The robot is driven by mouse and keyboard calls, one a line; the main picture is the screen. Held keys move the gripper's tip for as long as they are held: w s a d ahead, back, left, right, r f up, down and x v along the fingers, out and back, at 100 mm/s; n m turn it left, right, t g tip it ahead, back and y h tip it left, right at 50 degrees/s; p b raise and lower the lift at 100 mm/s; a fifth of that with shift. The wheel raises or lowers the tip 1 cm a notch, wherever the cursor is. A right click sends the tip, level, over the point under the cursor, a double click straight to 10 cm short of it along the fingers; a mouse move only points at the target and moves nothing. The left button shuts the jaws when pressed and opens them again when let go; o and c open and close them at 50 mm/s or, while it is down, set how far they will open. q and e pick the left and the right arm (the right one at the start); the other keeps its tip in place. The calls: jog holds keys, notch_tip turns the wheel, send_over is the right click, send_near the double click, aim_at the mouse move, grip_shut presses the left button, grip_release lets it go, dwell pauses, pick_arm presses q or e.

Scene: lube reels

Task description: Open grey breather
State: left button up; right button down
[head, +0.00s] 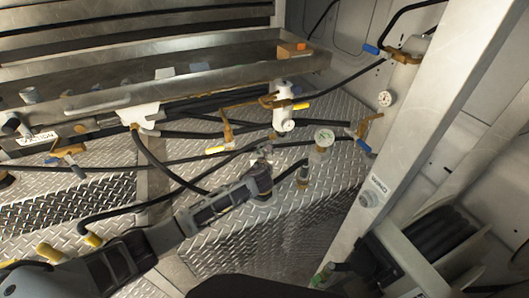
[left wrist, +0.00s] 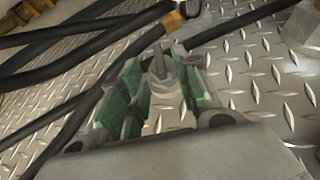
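A small grey fitting with an upright stem, which looks like the grey breather (left wrist: 164,78), stands on the diamond-plate top in the left wrist view. My left gripper (left wrist: 160,68) has its two green-padded fingers apart, one on each side of the fitting. A gap shows on the left side; on the right I cannot tell whether the pad touches. In the head view my left gripper (head: 261,172) reaches in from the lower left to the tank top and hides most of the fitting. My right gripper is not in view.
Black hoses (head: 160,165) cross the plate behind and left of the gripper. A white filter (head: 283,108) with brass valves is behind. A grey post (head: 440,110) and a hose reel (head: 430,235) are on the right.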

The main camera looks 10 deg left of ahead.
pick_arm(q)
jog(key=shift+x, duration=1.4)
jog(key=c, duration=0.7)
